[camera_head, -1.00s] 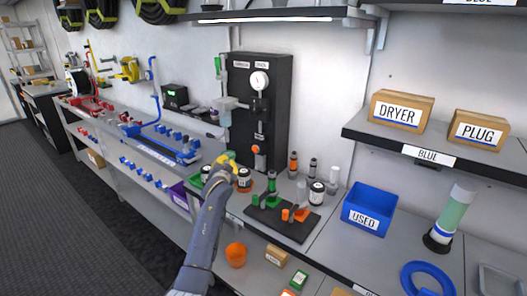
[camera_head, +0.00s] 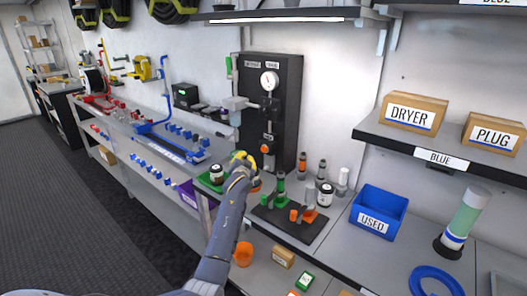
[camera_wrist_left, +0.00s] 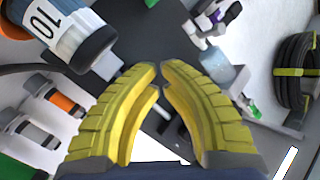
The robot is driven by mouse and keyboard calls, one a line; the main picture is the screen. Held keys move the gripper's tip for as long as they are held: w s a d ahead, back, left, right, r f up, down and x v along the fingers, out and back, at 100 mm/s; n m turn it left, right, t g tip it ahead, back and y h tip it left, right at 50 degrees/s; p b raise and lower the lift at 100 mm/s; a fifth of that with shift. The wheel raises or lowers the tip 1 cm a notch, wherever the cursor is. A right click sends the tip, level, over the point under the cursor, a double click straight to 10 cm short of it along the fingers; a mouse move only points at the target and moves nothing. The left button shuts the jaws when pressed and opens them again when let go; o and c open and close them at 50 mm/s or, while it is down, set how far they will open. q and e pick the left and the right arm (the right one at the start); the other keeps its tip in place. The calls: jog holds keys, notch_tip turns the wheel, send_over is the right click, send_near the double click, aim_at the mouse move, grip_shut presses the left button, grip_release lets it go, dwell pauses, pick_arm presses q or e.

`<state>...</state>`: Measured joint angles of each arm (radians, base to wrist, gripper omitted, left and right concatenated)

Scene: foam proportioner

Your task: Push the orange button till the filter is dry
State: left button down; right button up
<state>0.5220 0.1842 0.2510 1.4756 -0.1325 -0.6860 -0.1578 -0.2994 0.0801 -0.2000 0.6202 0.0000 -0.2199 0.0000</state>
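The orange button (camera_head: 265,149) is low on the black upright panel (camera_head: 287,105), beneath a round gauge (camera_head: 269,80). A clear cup (camera_head: 235,117) under a white block at the panel's left edge may be the filter; I cannot tell whether it is dry. My left gripper (camera_head: 240,158), with yellow fingers, is in front of the panel's lower left, beside and left of the button. In the left wrist view its fingertips (camera_wrist_left: 161,68) come together with nothing seen between them. I cannot make out the button there. My right gripper is not in view.
A jar on a green tray (camera_head: 210,180) stands left of my left gripper. A black stand (camera_head: 290,222) with green and orange parts is to the right, near a blue USED bin (camera_head: 378,212). In the wrist view a cylinder marked 10 (camera_wrist_left: 62,30) is close to the fingers.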

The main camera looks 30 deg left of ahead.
pick_arm(q)
jog(key=w+d, duration=0.1)
jog(key=w, duration=0.5)
jog(key=shift+w, duration=0.15)
jog(key=shift+w, duration=0.1)
dwell(1.6)
jog(key=shift+w+d, duration=0.1)
jog(key=shift+w, duration=0.2)
jog(key=shift+w+d, duration=0.1)
jog(key=shift+w, duration=0.4)
dwell(0.8)
jog(key=shift+s, duration=0.9)
jog(key=shift+s+a, duration=0.2)
jog(key=shift+s, duration=0.6)
jog(key=shift+s+a, duration=0.15)
jog(key=shift+s, duration=0.7)
jog(key=shift+s+a, duration=0.2)
jog(key=shift+s, duration=0.6)
